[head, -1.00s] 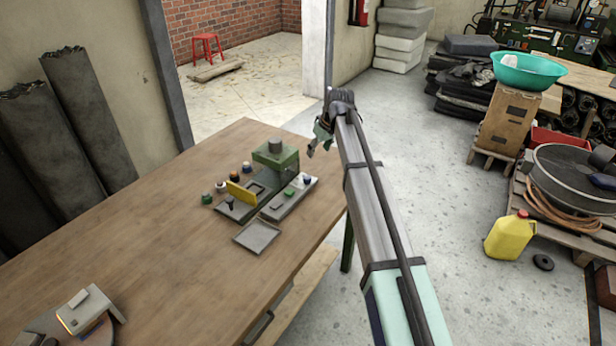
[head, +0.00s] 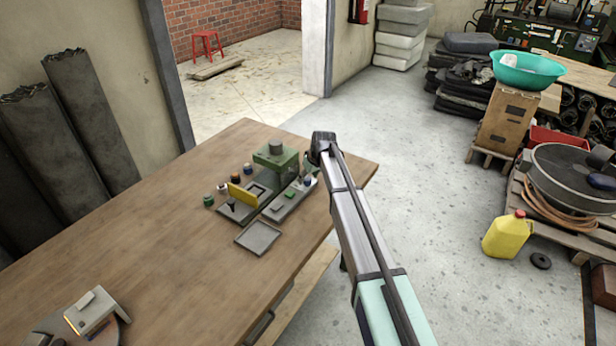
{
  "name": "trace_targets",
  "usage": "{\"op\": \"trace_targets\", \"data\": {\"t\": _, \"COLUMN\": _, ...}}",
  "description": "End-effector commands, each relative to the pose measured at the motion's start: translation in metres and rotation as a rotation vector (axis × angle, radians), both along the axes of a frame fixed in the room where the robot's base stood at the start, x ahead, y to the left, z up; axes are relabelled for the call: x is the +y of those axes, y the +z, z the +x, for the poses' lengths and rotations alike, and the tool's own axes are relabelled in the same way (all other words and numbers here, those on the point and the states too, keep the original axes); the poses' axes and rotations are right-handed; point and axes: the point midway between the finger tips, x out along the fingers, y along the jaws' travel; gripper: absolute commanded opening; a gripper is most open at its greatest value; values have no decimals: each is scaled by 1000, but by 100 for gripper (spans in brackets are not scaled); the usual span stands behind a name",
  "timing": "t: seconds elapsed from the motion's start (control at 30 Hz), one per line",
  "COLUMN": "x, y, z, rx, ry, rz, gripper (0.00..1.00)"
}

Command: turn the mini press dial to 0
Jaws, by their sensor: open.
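The mini press (head: 275,162) is a small green machine with a grey cylinder on top, standing near the far right part of the wooden table. Beside it lies a light grey control panel (head: 283,209) with a green button (head: 289,193) and a small blue knob (head: 307,180) at its far end. I cannot tell which part is the dial or read any number. My gripper (head: 306,171) is at the far end of the panel, close to the blue knob. It is open and mostly hidden by my wrist; contact cannot be made out.
A yellow plate (head: 242,195) stands upright by the press, with several small knobs and a green-capped piece (head: 209,201) to its left. A flat grey tray (head: 258,238) lies in front. A grey device (head: 92,311) sits at the near left. The middle of the table (head: 165,235) is clear.

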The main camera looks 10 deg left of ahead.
Motion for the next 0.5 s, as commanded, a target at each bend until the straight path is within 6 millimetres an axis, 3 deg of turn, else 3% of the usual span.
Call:
{"op": "trace_targets", "data": {"t": 0.43, "x": 3, "y": -10, "z": 3, "rx": -1, "ry": 0, "rz": 1, "gripper": 59}}
{"op": "trace_targets", "data": {"t": 0.47, "x": 3, "y": -10, "z": 3, "rx": -1, "ry": 0, "rz": 1, "gripper": 52}}
{"op": "trace_targets", "data": {"t": 0.5, "x": 3, "y": -10, "z": 3, "rx": -1, "ry": 0, "rz": 1, "gripper": 38}}
